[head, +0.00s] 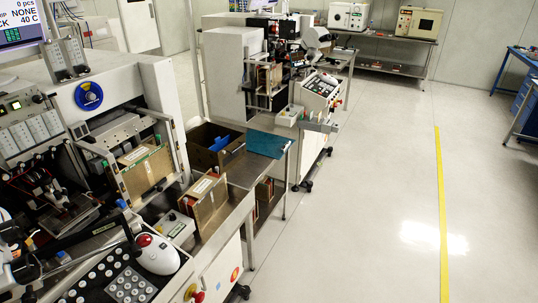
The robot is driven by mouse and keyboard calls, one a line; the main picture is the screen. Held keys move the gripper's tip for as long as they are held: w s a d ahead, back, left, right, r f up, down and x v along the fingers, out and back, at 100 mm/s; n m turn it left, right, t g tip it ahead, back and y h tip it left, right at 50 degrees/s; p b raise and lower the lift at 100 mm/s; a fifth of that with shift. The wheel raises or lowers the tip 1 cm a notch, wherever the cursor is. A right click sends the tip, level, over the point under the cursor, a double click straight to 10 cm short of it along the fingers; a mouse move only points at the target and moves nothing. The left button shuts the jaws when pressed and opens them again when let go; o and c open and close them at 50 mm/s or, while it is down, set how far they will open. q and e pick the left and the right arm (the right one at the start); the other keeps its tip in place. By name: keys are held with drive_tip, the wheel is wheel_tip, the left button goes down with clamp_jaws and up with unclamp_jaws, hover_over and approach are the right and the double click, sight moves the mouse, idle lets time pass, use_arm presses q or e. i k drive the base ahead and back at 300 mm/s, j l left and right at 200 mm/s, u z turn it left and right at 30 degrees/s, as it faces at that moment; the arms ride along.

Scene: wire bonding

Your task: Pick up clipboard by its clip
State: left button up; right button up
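A flat teal board (268,143), which looks like the clipboard, lies at the right end of the metal bench in the middle of the head view. Its clip is too small to make out. Neither of my grippers can be made out in this view.
An open dark box (208,146) with a blue item stands left of the board. Brown magazines (203,198) stand nearer, by the large bonding machine (120,75). A second machine (228,68) stands behind. The floor (370,200) to the right is clear, with a yellow line (441,210).

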sight(272, 146)
drive_tip(key=i+l, duration=0.15)
drive_tip(key=i, duration=0.15)
drive_tip(key=i+l+u, duration=0.1)
drive_tip(key=i, duration=0.2)
drive_tip(key=i+l+u, duration=0.15)
drive_tip(key=u, duration=0.25)
drive_tip(key=i+l+u, duration=0.1)
drive_tip(key=u, duration=0.3)
drive_tip(key=l+u, duration=0.25)
drive_tip(key=u, duration=0.15)
